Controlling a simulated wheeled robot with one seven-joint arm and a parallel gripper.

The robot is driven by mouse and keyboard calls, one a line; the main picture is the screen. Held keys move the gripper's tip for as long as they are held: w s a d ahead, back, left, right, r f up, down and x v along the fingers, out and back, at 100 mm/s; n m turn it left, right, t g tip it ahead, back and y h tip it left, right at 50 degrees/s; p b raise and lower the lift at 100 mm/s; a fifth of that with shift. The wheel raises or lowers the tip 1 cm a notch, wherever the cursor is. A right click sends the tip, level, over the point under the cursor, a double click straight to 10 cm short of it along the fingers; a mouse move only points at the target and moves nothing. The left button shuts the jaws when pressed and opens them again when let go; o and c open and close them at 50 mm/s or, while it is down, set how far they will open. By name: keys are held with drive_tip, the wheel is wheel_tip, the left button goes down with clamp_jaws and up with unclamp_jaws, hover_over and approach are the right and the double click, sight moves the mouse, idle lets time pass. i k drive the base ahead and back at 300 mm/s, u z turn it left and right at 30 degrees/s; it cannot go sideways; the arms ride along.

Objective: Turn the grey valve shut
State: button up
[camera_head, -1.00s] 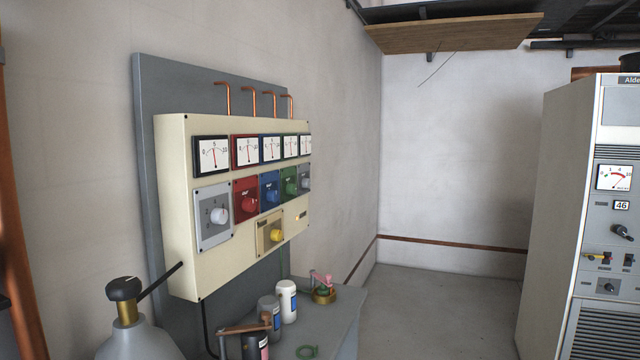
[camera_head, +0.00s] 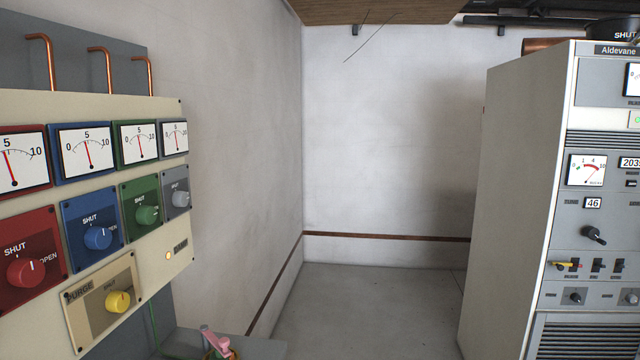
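The grey valve (camera_head: 180,198) is a light grey round knob on a grey plate at the right end of the cream panel (camera_head: 182,250), at the left of the head view. A dial gauge (camera_head: 175,140) sits above it. The knob is small and seen at a slant, so its setting cannot be read. Green (camera_head: 147,214), blue (camera_head: 98,237) and red (camera_head: 26,270) knobs stand in a row to its left. My gripper is not in view.
A yellow purge knob (camera_head: 118,301) sits lower on the panel. A bench (camera_head: 255,349) with a pink-handled object (camera_head: 214,340) is below. A tall grey cabinet (camera_head: 500,190) stands at right. Clear floor (camera_head: 370,310) lies between panel and cabinet.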

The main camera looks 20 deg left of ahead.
sight(179, 198)
drive_tip(key=u, duration=0.15)
drive_tip(key=i, duration=1.35)
drive_tip(key=u, duration=1.15)
drive_tip(key=i, duration=0.6)
drive_tip(key=u, duration=0.6)
